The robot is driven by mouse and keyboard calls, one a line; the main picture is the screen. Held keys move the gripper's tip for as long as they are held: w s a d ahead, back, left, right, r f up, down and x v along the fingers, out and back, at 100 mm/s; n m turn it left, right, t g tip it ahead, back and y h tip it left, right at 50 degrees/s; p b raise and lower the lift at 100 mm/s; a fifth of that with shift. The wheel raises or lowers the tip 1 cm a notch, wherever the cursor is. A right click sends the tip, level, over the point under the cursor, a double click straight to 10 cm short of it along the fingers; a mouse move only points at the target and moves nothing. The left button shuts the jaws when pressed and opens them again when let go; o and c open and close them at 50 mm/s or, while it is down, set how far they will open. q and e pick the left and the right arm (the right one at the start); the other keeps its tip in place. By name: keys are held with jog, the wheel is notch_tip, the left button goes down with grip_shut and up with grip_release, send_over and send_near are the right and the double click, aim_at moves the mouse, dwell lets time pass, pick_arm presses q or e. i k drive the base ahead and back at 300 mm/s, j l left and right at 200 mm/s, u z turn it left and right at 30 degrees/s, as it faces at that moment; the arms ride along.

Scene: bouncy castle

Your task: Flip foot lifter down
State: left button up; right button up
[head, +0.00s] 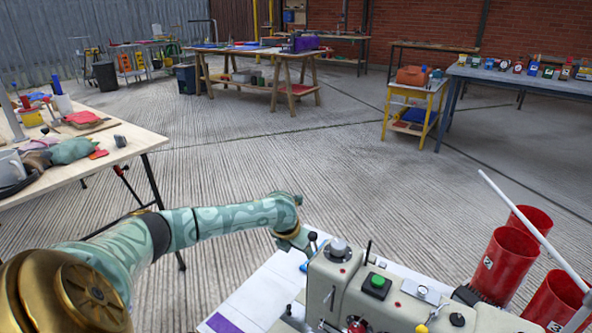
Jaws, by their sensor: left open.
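The beige sewing machine (350,290) stands at the bottom of the head view, with a green button (377,282) and several knobs on it. I cannot tell for sure which part is the foot lifter. A lever with a black ball knob (313,237) stands at the machine's left end. My left gripper (305,246) is at that end, close to the knob. It is open, but its fingers are mostly hidden by the arm and machine, and I cannot tell whether it touches the lever. My right gripper is not in view.
The machine sits on a white table (255,298) with a purple patch at its front left. Red bins (498,265) stand to the right, with a pale pole (525,222) slanting past them. A cluttered wooden table (130,142) is at left. The concrete floor beyond is open.

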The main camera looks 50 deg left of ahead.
aim_at(312, 236)
jog(key=u, duration=1.2)
